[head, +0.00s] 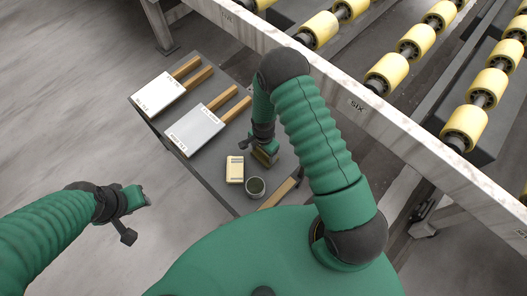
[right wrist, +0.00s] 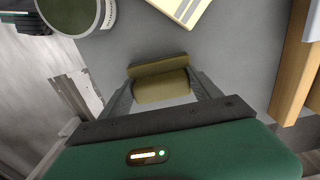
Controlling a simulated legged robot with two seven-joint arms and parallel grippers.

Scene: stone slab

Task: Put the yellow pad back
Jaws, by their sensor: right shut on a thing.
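My right gripper (right wrist: 160,90) is shut on an olive-yellow pad (right wrist: 160,86), which sits crosswise between its two fingers. In the head view the right gripper (head: 264,150) is low over the dark grey slab, with the pad (head: 267,155) at its tip. I cannot tell whether the pad touches the slab. A pale yellow block (head: 235,169) with dark printed lines lies left of the gripper; its edge also shows in the right wrist view (right wrist: 181,10). My left gripper (head: 134,206) is out over the floor, away from the slab; its fingers are unclear.
A round grey cup (head: 256,188) with dark contents stands near the pale block. A wooden bar (head: 280,192) is at the front right. A roller conveyor (head: 400,137) runs behind.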

